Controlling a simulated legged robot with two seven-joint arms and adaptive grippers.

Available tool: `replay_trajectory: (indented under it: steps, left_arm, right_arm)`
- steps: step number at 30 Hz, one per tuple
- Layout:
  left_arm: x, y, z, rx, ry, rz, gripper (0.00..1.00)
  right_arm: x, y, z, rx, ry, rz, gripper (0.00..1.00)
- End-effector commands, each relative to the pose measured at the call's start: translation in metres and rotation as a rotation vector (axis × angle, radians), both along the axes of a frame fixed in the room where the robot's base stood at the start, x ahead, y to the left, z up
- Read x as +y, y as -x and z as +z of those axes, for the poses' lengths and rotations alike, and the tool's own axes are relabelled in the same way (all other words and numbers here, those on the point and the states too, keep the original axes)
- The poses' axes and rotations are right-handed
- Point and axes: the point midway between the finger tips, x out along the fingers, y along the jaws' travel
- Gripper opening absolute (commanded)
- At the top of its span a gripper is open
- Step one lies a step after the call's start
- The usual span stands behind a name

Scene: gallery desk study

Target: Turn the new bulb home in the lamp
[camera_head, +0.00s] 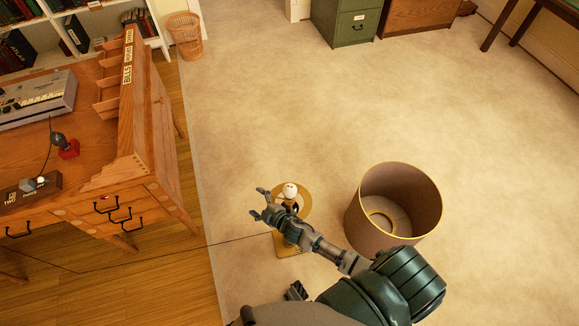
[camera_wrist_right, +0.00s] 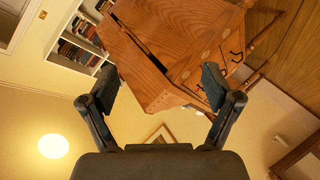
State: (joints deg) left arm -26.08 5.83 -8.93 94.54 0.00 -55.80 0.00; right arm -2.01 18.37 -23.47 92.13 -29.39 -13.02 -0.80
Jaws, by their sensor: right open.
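The lamp stands on the carpet in the head view, with a square brass base (camera_head: 287,246) and a brass ring (camera_head: 307,197) near its top. A white bulb (camera_head: 290,190) sits upright at the top of the lamp; how deep it sits in the socket cannot be told. My right gripper (camera_head: 259,203) is just left of the bulb, fingers spread and pointing left, with its wrist covering part of the lamp stem. In the right wrist view the right gripper (camera_wrist_right: 160,85) is open, with nothing between its fingers.
A large drum shade (camera_head: 427,195) stands on the carpet right of the lamp. A wooden desk (camera_head: 110,172) is at left, holding a typewriter-like machine (camera_head: 38,98) and a small dark box (camera_head: 18,200). A cord (camera_head: 150,257) runs left across the floor. Carpet beyond is clear.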

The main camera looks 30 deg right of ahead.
Motion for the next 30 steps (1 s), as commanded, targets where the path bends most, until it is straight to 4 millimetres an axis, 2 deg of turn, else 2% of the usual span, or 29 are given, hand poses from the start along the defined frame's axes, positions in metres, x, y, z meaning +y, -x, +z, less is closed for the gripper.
replay_trajectory:
  steps: [1,3,5,6,8,10,11,13,14,15,18,21,25,30]
  left_arm:
    - [0.000,-0.001,0.001,-0.001,0.000,0.000,0.62]
    - [0.000,-0.003,0.003,-0.004,0.000,0.000,0.62]
    - [0.000,-0.004,0.005,-0.004,0.000,0.001,0.62]
    - [-0.001,-0.005,0.008,-0.005,0.000,0.001,0.62]
    - [-0.001,-0.006,0.012,-0.007,0.001,0.002,0.62]
    - [-0.001,-0.008,0.016,-0.008,0.001,0.002,0.62]
    - [-0.001,-0.008,0.018,-0.009,0.001,0.003,0.62]
    - [-0.001,-0.009,0.022,-0.010,0.001,0.003,0.62]
    - [-0.001,-0.010,0.023,-0.010,0.001,0.003,0.62]
    - [-0.001,-0.011,0.026,-0.012,0.002,0.004,0.62]
    - [-0.001,-0.012,0.030,-0.012,0.001,0.004,0.62]
    - [-0.002,-0.013,0.033,-0.014,0.001,0.004,0.62]
    - [-0.002,-0.013,0.035,-0.013,0.001,0.005,0.62]
    - [-0.002,-0.014,0.036,-0.012,0.001,0.005,0.62]
  right_arm:
    - [0.016,-0.021,0.036,-0.130,0.056,0.108,0.89]
    - [0.044,-0.038,0.085,-0.318,0.152,0.290,0.89]
    - [0.074,-0.041,0.126,-0.492,0.260,0.486,0.89]
    - [0.094,-0.037,0.150,-0.615,0.359,0.651,0.89]
    - [0.116,-0.021,0.167,-0.762,0.521,0.907,0.89]
    - [0.121,0.000,0.167,-0.867,0.729,1.209,0.89]
    - [0.115,0.008,0.161,-0.886,0.825,1.339,0.89]
    - [0.083,0.019,0.144,-0.867,1.056,1.633,0.89]
    - [0.062,0.021,0.137,-0.828,1.156,1.752,0.89]
    - [0.031,0.021,0.131,-0.753,1.278,1.895,0.89]
    - [-0.040,0.017,0.128,-0.535,1.487,2.125,0.89]
    - [-0.092,0.013,0.137,-0.338,1.608,2.247,0.89]
    - [-0.128,0.012,0.148,-0.179,1.677,2.317,0.89]
    - [-0.138,0.012,0.142,-0.127,1.692,2.338,0.89]
